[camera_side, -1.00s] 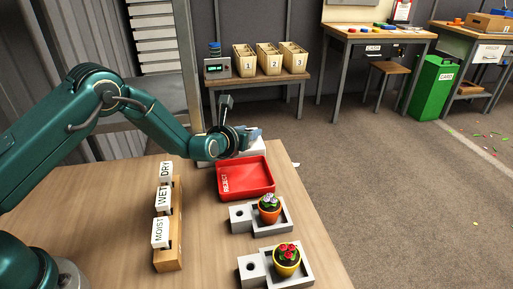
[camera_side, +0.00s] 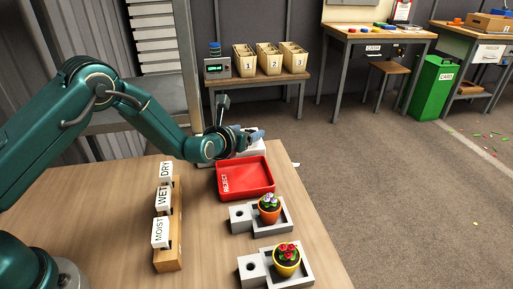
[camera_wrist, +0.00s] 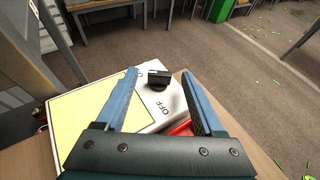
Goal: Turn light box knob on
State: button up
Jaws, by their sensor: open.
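The light box shows in the wrist view as a pale yellow panel (camera_wrist: 90,125) with a white control housing (camera_wrist: 175,98) beside it. A black knob (camera_wrist: 158,80) sits on the housing, with the word OFF printed near it; a second label is partly hidden by the left finger. My gripper (camera_wrist: 160,73) is open, its blue fingers on either side of the knob in this view. I cannot tell whether they touch it. In the side view my gripper (camera_side: 256,134) is over the white box (camera_side: 256,147), which is mostly hidden.
A red REJECT tray (camera_side: 246,191) lies just in front of the box. Two potted flowers (camera_side: 269,210) (camera_side: 286,262) stand in grey holders at the table's right edge. A wooden rack (camera_side: 169,252) with MOIST, WET and DRY tags stands on the left. Bare table lies between.

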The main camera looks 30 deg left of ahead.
jog(key=shift+v, duration=1.85)
